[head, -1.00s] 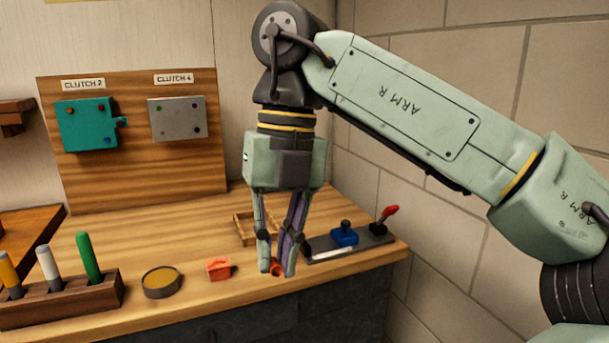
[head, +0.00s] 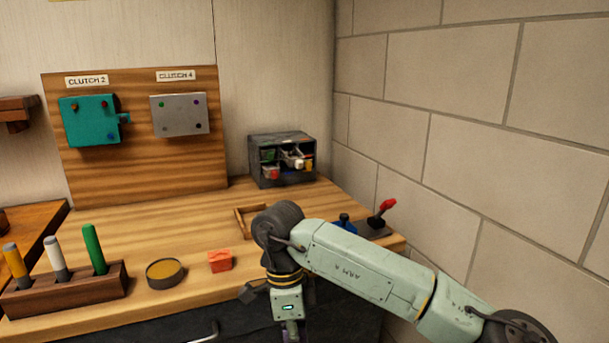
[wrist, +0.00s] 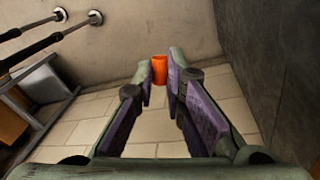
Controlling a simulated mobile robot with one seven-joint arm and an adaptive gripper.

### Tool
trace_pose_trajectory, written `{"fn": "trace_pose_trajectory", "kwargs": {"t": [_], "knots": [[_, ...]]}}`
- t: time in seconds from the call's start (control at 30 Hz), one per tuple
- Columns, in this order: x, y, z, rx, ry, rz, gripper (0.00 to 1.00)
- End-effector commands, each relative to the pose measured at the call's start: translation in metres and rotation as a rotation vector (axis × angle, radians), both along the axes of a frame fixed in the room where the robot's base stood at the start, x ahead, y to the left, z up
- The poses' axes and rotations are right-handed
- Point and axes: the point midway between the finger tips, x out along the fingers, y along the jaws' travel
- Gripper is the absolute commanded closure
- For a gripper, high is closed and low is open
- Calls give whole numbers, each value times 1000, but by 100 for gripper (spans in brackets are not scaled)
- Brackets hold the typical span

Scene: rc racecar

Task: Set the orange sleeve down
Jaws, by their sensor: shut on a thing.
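The orange sleeve (wrist: 159,70) is a small cylinder between my fingertips in the wrist view. My gripper (wrist: 159,78) is shut on it, with pale floor tiles seen below and beyond. In the head view my gripper (head: 291,331) points down in front of the bench's front edge, low at the picture's bottom. Its fingertips are cut off there, so the sleeve is hidden in that view.
The wooden bench (head: 200,235) carries an orange-red block (head: 220,261), a round tin (head: 165,273), a marker rack (head: 70,290), a small wooden tray (head: 243,222) and a dark drawer box (head: 283,158). A grey frame (wrist: 40,85) stands on the floor.

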Motion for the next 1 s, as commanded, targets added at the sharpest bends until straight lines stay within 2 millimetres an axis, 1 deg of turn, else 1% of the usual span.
{"fn": "trace_pose_trajectory", "kwargs": {"t": [0.03,0.07,0.1,0.17,0.2,0.27,0.3,0.4,0.5,0.6,0.73,0.83,1.0], "knots": [[5,-1,-22,1,5,91,98],[9,-2,-34,0,6,149,98],[15,-3,-51,0,4,226,98],[23,-5,-75,-1,4,344,98],[28,-6,-92,-2,4,424,98],[36,-8,-117,-1,3,545,98],[41,-9,-134,-2,4,624,98],[54,-12,-171,-2,3,805,98],[64,-14,-203,-1,2,960,98],[73,-16,-230,-1,2,1088,98],[82,-18,-258,-1,2,1228,98],[81,-15,-255,8,-3,1219,98],[81,-15,-254,6,-2,1217,98]]}}
